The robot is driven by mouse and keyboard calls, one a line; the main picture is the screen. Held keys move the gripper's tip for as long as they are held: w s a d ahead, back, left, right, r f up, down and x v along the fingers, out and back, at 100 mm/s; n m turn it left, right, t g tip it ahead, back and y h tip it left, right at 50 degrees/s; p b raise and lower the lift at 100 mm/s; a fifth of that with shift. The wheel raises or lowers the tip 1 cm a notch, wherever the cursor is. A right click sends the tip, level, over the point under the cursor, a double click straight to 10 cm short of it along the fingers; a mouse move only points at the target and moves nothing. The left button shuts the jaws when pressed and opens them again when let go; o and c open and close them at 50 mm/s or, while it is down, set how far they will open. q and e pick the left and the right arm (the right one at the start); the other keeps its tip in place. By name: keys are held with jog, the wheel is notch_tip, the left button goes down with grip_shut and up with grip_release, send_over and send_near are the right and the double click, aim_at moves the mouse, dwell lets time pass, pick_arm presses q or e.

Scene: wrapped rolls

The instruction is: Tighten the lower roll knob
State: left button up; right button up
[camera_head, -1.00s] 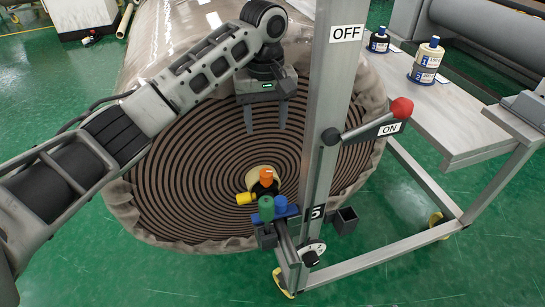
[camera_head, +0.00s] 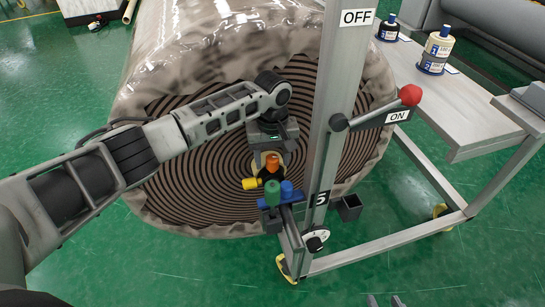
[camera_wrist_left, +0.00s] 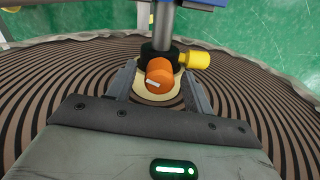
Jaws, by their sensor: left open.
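An orange knob (camera_head: 272,163) sits at the centre of the wrapped roll's striped end face (camera_head: 205,185). A yellow knob (camera_head: 250,184) sticks out beside it on a black collar. My left gripper (camera_head: 268,160) is at the roll's centre, partly hidden by its own arm. In the left wrist view its two fingers (camera_wrist_left: 160,76) stand apart on either side of the orange knob (camera_wrist_left: 159,71), with gaps visible. The yellow knob (camera_wrist_left: 195,60) lies just beyond the right finger. My right gripper (camera_head: 385,300) shows only two separated fingertips at the bottom edge.
A metal post (camera_head: 322,150) with a red-tipped lever (camera_head: 410,95) rises close to the left gripper's right. A bench (camera_head: 440,85) is at right.

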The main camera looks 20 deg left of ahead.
pick_arm(q)
jog(key=c, duration=1)
jog(key=shift+r+m+p, duration=0.25)
jog(key=shift+m+p, duration=0.65)
jog(key=shift+p, duration=0.25)
jog(key=shift+f+m+p, duration=0.1)
jog(key=shift+m+p, duration=0.55)
jog(key=shift+m, duration=0.35)
jog(key=shift+f+m, duration=0.2)
jog(key=shift+m, duration=0.3)
pick_arm(e)
jog(key=shift+s+d+r, duration=0.45)
jog(key=shift+s+d, duration=0.05)
jog(key=shift+d, duration=0.05)
jog(key=shift+w, duration=0.15)
pick_arm(q)
jog(key=o, duration=1)
pick_arm(e)
jog(key=shift+a+r, duration=0.15)
